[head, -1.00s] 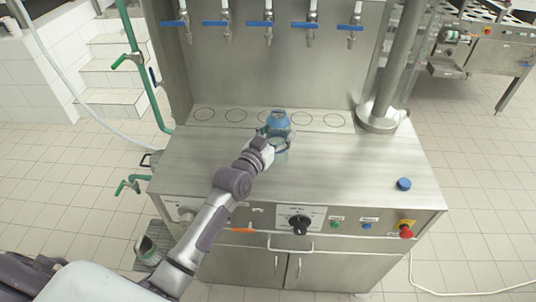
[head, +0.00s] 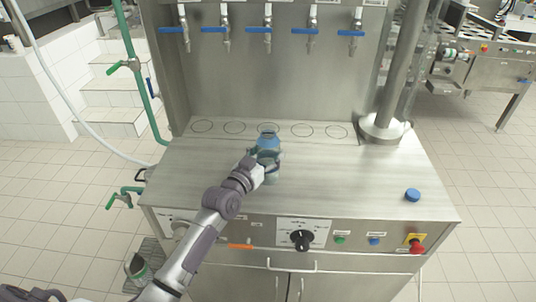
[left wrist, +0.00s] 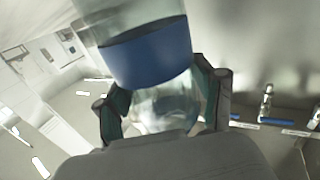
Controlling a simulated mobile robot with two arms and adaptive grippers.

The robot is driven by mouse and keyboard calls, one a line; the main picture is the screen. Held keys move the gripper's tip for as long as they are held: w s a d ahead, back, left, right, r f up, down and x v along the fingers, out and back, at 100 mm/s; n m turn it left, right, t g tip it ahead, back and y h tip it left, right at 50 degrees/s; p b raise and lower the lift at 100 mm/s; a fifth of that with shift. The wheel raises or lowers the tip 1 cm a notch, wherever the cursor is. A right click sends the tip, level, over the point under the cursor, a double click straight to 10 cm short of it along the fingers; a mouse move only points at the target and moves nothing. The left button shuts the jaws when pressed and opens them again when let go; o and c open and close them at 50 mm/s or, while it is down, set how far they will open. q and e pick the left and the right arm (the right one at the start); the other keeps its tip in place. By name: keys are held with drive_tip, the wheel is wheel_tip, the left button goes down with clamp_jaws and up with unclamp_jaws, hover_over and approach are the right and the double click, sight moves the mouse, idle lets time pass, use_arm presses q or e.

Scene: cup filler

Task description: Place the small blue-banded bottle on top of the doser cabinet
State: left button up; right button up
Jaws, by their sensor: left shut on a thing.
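The small clear bottle with a blue band (head: 268,143) is in my left gripper (head: 265,165), over the middle of the steel top of the doser cabinet (head: 340,175). It looks upright in the head view. The left wrist view shows its blue band (left wrist: 150,55) and clear body close up, between the fingers of my left gripper (left wrist: 165,108). The gripper is shut on the bottle. The hand hides part of its lower body, and I cannot tell whether its base touches the cabinet top. My right gripper is not in view.
A row of blue-handled taps (head: 267,30) hangs above the back edge. A blue cap (head: 413,195) lies at the right of the top, and a thick steel pipe (head: 395,80) rises at the back right. A control panel with a black knob (head: 302,240) is on the front.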

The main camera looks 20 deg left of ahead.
use_arm(q)
drive_tip(key=o, duration=1.7)
drive_tip(key=shift+f, duration=0.1)
drive_tip(key=shift+c, duration=0.2)
drive_tip(key=shift+r, duration=0.25)
drive_tip(key=s+a+b, duration=0.2)
drive_tip(key=s, duration=1)
drive_tip(key=shift+a+f, duration=0.1)
